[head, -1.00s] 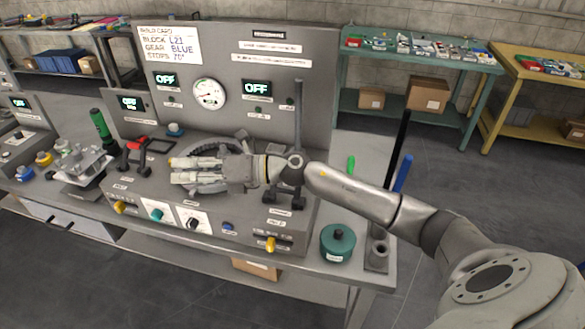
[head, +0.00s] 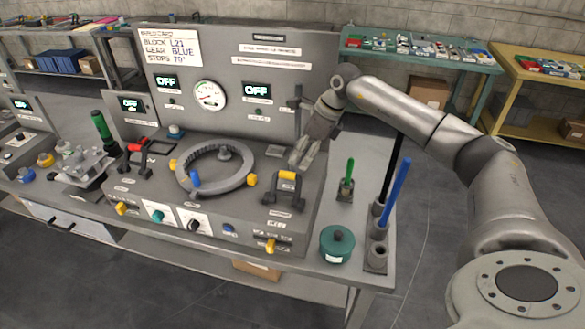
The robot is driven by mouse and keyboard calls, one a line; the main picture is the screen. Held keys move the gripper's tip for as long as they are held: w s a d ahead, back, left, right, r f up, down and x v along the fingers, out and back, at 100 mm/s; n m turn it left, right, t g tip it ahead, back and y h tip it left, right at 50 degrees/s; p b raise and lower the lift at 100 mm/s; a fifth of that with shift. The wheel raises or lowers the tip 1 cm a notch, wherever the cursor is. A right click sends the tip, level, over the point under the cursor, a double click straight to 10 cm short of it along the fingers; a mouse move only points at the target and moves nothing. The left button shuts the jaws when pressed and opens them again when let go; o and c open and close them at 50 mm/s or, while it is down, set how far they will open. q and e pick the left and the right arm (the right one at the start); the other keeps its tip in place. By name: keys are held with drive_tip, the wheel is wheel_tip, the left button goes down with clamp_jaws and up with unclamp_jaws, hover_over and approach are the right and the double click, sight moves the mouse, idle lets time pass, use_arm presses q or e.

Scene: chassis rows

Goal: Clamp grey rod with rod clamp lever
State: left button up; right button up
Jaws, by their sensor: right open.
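My right gripper (head: 300,160) is open and empty, its fingers pointing down and left above the right rear of the grey fixture. A grey upright post, which looks like the grey rod (head: 298,118), stands just left of the gripper; its lower part is hard to make out. A black clamp with a yellow-handled lever (head: 287,176) sits at the fixture's right front, below and left of the fingers and apart from them. A similar clamp with a red-handled lever (head: 137,145) sits at the left. I cannot tell which is the rod clamp lever. My left gripper is not in view.
A grey ring (head: 185,184) with yellow and blue knobs lies between the clamps. To the right stand a green peg (head: 349,172), a blue rod (head: 398,190) in a holder and a teal round pot (head: 337,243). The upright panel (head: 325,60) stands behind.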

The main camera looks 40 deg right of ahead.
sight(291, 173)
drive_tip(key=p+x, duration=0.1)
drive_tip(key=x, duration=0.4)
drive_tip(key=shift+w+a+f+p, duration=0.15)
drive_tip(key=shift+a+f+p, duration=0.05)
drive_tip(key=shift+f+p, duration=0.15)
drive_tip(key=shift+w+a+f, duration=0.15)
drive_tip(key=shift+f, duration=0.55)
clamp_jaws()
